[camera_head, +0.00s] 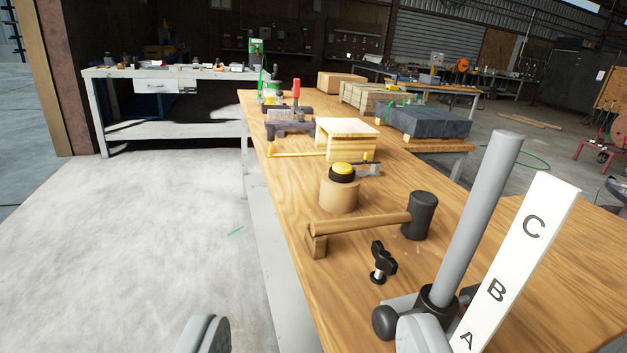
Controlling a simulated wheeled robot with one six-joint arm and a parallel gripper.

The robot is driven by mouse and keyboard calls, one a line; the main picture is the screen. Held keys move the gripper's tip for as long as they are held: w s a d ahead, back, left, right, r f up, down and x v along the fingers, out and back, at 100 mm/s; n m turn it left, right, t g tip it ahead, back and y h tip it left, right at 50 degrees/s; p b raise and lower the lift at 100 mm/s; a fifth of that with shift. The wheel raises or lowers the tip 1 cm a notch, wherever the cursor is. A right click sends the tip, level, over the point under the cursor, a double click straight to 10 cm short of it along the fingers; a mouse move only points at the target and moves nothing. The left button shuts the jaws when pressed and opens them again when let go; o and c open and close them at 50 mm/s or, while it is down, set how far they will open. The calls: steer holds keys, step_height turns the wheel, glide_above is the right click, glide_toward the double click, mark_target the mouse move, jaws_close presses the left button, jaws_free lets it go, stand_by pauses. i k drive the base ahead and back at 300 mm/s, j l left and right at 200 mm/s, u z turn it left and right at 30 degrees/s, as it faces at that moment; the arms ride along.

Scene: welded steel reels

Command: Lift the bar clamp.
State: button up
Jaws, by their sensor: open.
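A bar clamp (290,126) seems to lie on the long wooden bench, left of the pale wooden block stack. It has a dark jaw piece and a thin yellow bar running along the bench; its far end merges with other dark parts near a red handle, so its full extent is hard to tell. My gripper (314,337) shows at the bottom edge as two grey rounded fingertips set wide apart. It is open and empty, well short of the clamp on the near side. The bench's left edge runs between the fingertips.
On the wooden bench (345,285), a mallet (365,222), a round wooden block (340,193) with a yellow-topped piece, and a black knob (381,262) stand nearer than the clamp. A grey post (475,215) and lettered white board (515,260) rise at right. Open floor lies left.

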mark_target(296, 89)
steer(key=i+j+u, duration=0.25)
steer(key=j, duration=0.25)
steer(key=i+j+u, duration=0.25)
steer(key=i+j, duration=0.35)
steer(key=i, duration=0.2)
steer(key=i+j+u, duration=0.1)
steer(key=i, duration=0.3)
steer(key=i+j, duration=0.45)
steer(key=i, duration=0.4)
steer(key=i+z, duration=0.25)
steer(key=i, duration=0.15)
steer(key=i+j+z, duration=0.25)
steer(key=i, duration=0.15)
steer(key=i+j+z, duration=0.25)
steer(key=i, duration=0.15)
steer(key=i+z, duration=0.25)
steer(key=z, duration=0.2)
steer(key=i+j+z, duration=0.1)
steer(key=z, duration=0.35)
steer(key=i+j+z, duration=0.2)
steer(key=z, duration=0.2)
steer(key=i+j+z, duration=0.2)
steer(key=z, duration=0.25)
steer(key=i+j, duration=0.1)
steer(key=j, duration=0.65)
